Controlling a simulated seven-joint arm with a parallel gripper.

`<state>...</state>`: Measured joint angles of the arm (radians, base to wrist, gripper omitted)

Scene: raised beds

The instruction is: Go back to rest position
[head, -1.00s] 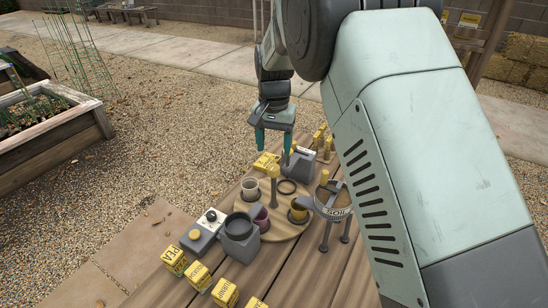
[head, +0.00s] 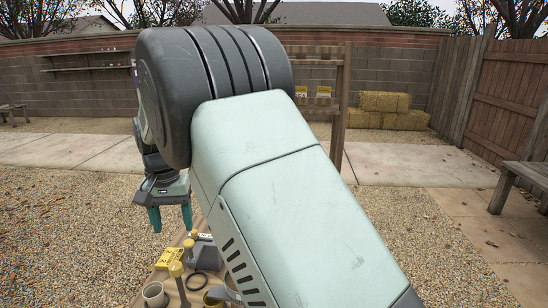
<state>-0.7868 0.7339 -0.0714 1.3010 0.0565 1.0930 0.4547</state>
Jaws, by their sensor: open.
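My gripper (head: 171,218) hangs at the left of the head view, its two teal fingers pointing down. The fingers are apart with nothing between them. It is above and apart from the wooden table (head: 139,298), whose near part lies below the picture. My own pale green arm covers the middle of the view and hides part of the tabletop and ground.
Gravel lies around. A bench (head: 524,176) stands right, hay bales (head: 385,110) behind.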

